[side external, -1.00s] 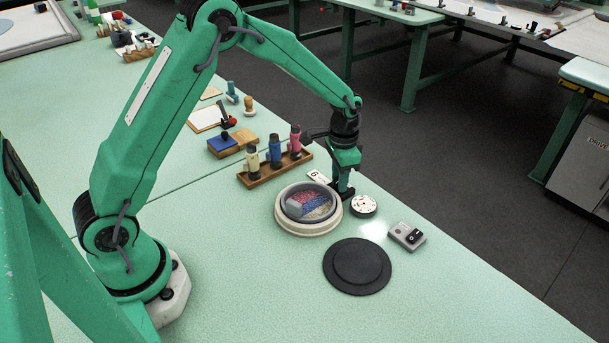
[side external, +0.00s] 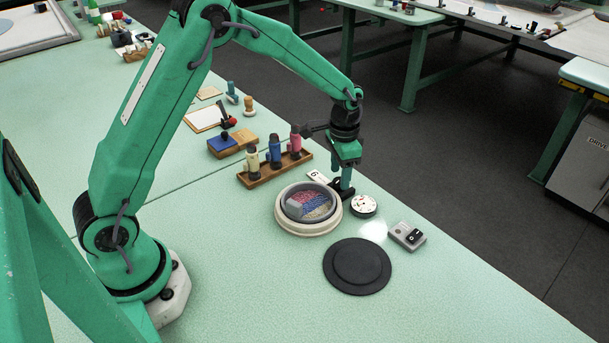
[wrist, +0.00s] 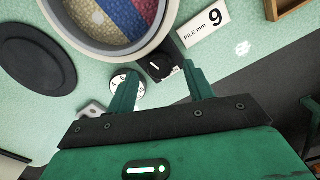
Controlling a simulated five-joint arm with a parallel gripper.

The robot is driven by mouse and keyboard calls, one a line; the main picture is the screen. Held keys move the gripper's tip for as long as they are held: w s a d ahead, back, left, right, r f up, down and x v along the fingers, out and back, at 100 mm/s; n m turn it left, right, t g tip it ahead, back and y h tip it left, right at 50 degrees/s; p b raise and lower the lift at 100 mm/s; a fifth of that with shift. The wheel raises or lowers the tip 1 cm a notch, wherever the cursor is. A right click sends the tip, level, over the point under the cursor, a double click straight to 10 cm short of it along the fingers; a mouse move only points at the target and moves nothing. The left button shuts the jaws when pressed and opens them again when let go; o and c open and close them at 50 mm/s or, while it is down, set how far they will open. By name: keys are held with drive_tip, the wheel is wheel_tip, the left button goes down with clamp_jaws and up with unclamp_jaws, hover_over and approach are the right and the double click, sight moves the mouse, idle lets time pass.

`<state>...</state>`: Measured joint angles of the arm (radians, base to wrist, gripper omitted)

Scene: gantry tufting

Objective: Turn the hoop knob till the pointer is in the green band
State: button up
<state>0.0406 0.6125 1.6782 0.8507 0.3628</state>
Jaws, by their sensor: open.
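The black hoop knob (wrist: 160,64), with a white mark on its top, sits on a dark mount at the hoop's rim. The round hoop (wrist: 172,22) holds red, blue and cream tufting (side external: 312,206). My gripper (wrist: 159,74) is open, its fingers apart on either side of the knob in the picture; whether they are around it or above it I cannot tell. The side external view shows my gripper (side external: 345,183) at the hoop's far right edge. The white round gauge (side external: 363,206) stands beside it; my left finger partly covers it in the wrist view. Its pointer and band are unreadable.
A "PILE mm 9" card (wrist: 207,28) lies close to the knob. A black disc (side external: 357,266) and a grey switch box (side external: 407,236) are to the right. A wooden rack (side external: 256,181) with yarn cones stands behind the hoop. The front table area is clear.

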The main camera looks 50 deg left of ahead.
drive_tip(key=shift+r, duration=3.05)
drive_tip(key=shift+w+a+f+n+g, duration=0.1)
drive_tip(key=shift+w+f+n+g, duration=0.15)
drive_tip(key=shift+w+n+g, duration=0.8)
drive_tip(key=shift+w+f+n+g, duration=0.25)
drive_tip(key=shift+w+n+g, duration=0.45)
drive_tip(key=shift+n+g, duration=0.6)
drive_tip(key=shift+x, duration=3.9)
